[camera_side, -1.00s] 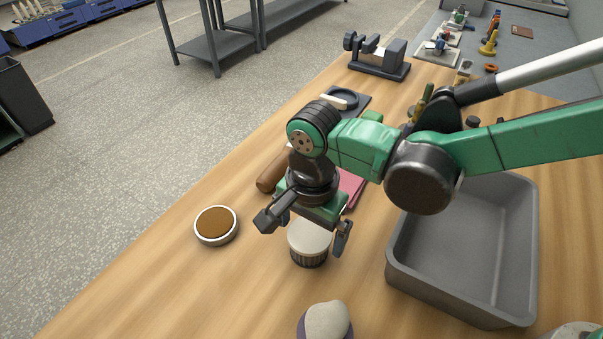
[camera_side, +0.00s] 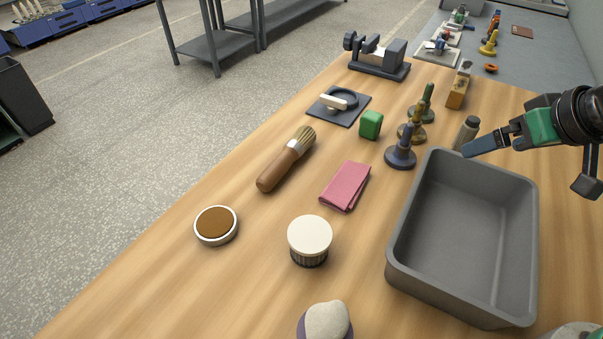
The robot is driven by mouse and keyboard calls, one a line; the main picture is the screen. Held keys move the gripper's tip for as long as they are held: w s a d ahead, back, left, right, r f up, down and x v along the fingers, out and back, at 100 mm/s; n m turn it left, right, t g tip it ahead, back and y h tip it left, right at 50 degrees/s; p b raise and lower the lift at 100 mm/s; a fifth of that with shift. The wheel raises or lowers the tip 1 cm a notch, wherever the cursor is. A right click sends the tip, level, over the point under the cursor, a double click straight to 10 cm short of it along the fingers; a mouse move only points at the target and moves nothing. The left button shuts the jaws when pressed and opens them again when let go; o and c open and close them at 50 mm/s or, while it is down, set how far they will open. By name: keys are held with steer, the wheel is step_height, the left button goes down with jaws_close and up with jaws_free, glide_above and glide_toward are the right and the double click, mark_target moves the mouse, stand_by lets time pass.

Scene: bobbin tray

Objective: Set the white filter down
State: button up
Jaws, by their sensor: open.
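The white filter (camera_side: 310,238), a short cylinder with a plain white top and a dark ribbed lower part, stands upright on the wooden table. It is left of the grey tray and nothing touches it. My gripper (camera_side: 529,168) is at the right edge of the view, by the far right part of the tray. Its fingers are spread wide and nothing shows between them. It is well apart from the filter.
The grey tray (camera_side: 463,278) is empty. A round brown-topped tin (camera_side: 216,225), pink cloth (camera_side: 346,187), brush (camera_side: 287,160), green block (camera_side: 371,125) and several knobbed stands (camera_side: 400,155) share the table. A pale rounded object (camera_side: 327,321) is at the front. Bare wood surrounds the filter.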

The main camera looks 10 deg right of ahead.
steer(key=shift+s+d+f+n, duration=0.15)
steer(key=shift+s+d+n, duration=0.15)
steer(key=shift+d, duration=0.3)
steer(key=shift+a, duration=0.1)
steer(key=n+g+y, duration=1)
steer(key=n+g, duration=0.1)
steer(key=n, duration=0.8)
glide_toward(318, 226)
steer(key=shift+w+a+f, duration=0.1)
steer(key=shift+a+f, duration=0.2)
steer(key=shift+a, duration=0.3)
steer(key=shift+w+a+f, duration=0.1)
steer(key=shift+a+f, duration=0.15)
steer(key=shift+a, duration=0.4)
steer(key=f+n, duration=0.1)
steer(key=s+a+f+n+g+y, duration=0.1)
steer(key=n, duration=0.1)
steer(key=a+f+n+g, duration=0.1)
steer(key=shift+s+n, duration=0.35)
steer(key=shift+n, duration=0.05)
steer(key=shift+g+y, duration=0.3)
steer(key=shift+x, duration=2.85)
steer(key=shift+f, duration=0.1)
